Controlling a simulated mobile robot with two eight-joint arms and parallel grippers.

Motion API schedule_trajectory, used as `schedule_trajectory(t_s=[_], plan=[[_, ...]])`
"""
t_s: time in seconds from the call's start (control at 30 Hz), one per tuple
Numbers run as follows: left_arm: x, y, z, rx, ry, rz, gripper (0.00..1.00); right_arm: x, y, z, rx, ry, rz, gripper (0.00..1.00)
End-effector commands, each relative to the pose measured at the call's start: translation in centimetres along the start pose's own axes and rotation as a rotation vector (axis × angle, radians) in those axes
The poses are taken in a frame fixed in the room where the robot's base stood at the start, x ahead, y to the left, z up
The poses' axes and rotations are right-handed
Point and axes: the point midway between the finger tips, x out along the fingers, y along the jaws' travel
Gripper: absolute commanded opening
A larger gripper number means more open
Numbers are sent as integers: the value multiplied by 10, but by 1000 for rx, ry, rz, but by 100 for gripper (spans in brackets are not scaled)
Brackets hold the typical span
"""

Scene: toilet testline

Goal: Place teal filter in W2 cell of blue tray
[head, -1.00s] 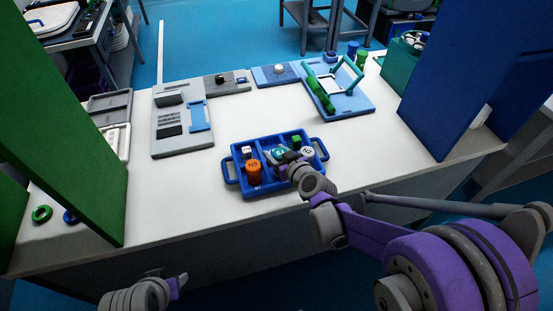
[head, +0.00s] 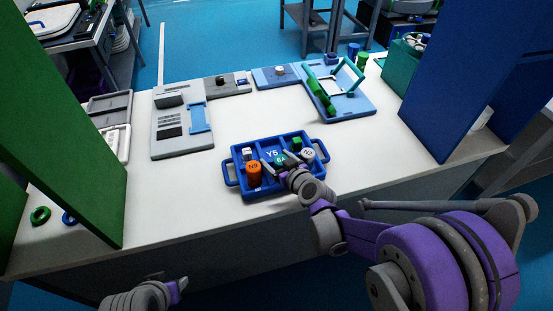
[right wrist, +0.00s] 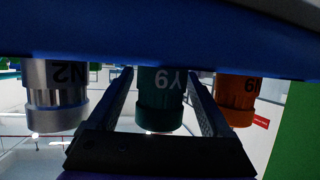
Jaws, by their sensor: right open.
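The blue tray (head: 226,172) stands near the table's front edge. The teal filter (head: 281,161) is upright in its front middle cell, between an orange filter and a silver one. In the right wrist view, which is upside down, the teal filter (right wrist: 161,97) reads Y9. My right gripper (head: 277,160) is open, its fingers on either side of the teal filter with gaps. The cell behind reads Y5; I cannot read a W2 label. My left gripper (head: 183,284) is at the bottom left, away from the table; its jaw state is unclear.
The orange filter N9 (head: 254,173) and silver filter N2 (head: 308,156) flank the teal one. A white item (head: 247,153) and a green item (head: 296,144) stand in the back cells. Green (head: 70,140) and blue (head: 455,80) panels rise at the sides.

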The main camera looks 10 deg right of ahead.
Motion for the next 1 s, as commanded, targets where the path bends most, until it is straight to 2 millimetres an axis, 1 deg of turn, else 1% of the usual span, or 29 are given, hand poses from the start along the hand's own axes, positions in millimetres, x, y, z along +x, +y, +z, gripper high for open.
schedule_trajectory(t_s=[0.1, 0.17, 0.27, 0.5, 0.63, 0.73, 0.87, 0.97, 1.0], plan=[[-3, 0, -2, 0, 1, 0, 50, -3, 0, -4, 0, 0, 0, 83], [-3, 0, -2, 0, 1, 0, 50, -10, 0, -4, 1, 0, 1, 83], [-5, 0, -3, 0, 2, 0, 50, -28, 0, -4, 2, 0, 0, 83], [-11, 0, -7, 0, 4, 0, 50, -79, 1, -4, 1, 0, 2, 83], [-15, 0, -10, 0, 6, 0, 50, -101, 0, -4, 1, 0, 2, 83], [-16, 0, -11, 0, 7, 0, 50, -112, 0, -4, 1, 0, 1, 83], [-18, 0, -11, 0, 7, 0, 50, -120, -1, -3, 1, -3, -2, 83], [-18, 0, -12, 0, 7, 0, 50, -128, -11, 1, 8, -43, -27, 83], [-18, 0, -12, 0, 7, 0, 50, -133, -18, 4, 16, -78, -45, 83]])
